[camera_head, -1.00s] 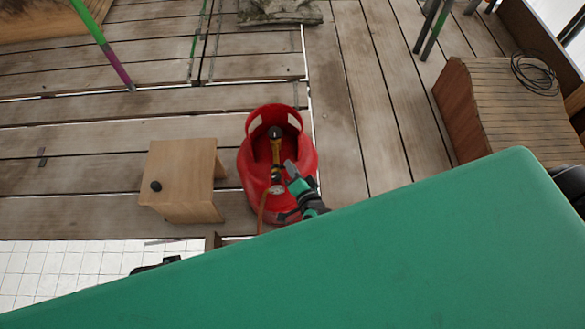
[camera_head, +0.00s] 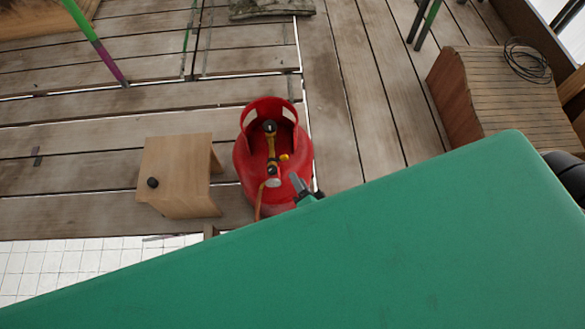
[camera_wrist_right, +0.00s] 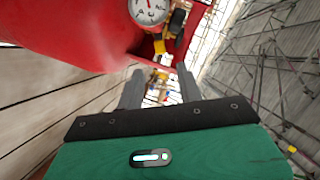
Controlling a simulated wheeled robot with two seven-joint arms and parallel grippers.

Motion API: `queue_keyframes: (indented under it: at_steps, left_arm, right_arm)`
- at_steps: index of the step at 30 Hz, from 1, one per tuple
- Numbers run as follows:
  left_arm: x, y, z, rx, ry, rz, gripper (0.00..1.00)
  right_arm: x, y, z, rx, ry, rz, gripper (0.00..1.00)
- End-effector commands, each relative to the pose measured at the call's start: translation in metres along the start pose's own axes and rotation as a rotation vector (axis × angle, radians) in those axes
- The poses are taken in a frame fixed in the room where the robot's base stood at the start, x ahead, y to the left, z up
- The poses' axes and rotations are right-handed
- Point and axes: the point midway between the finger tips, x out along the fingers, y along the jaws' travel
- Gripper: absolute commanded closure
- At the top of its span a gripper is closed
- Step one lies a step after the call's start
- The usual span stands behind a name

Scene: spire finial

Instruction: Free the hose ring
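A red gas cylinder (camera_head: 242,158) with a raised collar stands on the deck in the head view. A yellow brass valve fitting (camera_head: 271,148) rises inside its collar, with a pale round gauge (camera_head: 273,183) at its near end. A thin orange-brown hose (camera_head: 259,203) runs down from there. I cannot tell a separate hose ring. In the right wrist view the gauge (camera_wrist_right: 148,9) shows at the top beside the fitting. My right gripper (camera_wrist_right: 160,88) is open, with a gap between its fingers and nothing gripped. My left gripper is not in view.
A small wooden stool (camera_head: 178,165) with a black knob (camera_head: 153,183) on it stands left of the cylinder. A slatted wooden box (camera_head: 500,90) with a coiled black cable (camera_head: 527,62) is at the right. Bare planks lie behind the cylinder.

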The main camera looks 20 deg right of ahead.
Motion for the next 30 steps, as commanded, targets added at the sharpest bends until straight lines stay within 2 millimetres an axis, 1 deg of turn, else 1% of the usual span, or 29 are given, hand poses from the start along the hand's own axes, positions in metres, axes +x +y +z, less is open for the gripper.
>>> queue_keyframes:
  at_steps: [1,3,6,10,15,23,30]
  left_arm:
    - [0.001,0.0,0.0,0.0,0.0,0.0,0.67]
    - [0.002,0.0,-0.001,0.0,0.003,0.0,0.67]
    - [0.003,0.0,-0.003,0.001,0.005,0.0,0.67]
    - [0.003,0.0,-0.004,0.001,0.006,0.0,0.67]
    - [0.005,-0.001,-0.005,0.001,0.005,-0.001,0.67]
    - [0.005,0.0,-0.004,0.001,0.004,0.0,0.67]
    - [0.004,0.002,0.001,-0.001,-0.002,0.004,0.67]
  right_arm:
    - [-0.011,0.001,0.0,-0.001,-0.001,0.002,0.64]
    - [-0.023,0.0,0.0,0.0,-0.001,0.001,0.64]
    - [-0.037,0.0,0.0,0.0,-0.001,0.001,0.64]
    - [-0.049,0.0,0.0,0.0,-0.001,0.0,0.64]
    - [-0.054,0.0,0.001,0.001,0.0,0.0,0.64]
    - [-0.053,0.0,0.0,0.0,0.0,0.0,0.64]
    - [-0.053,0.0,0.0,0.0,0.0,0.0,0.64]
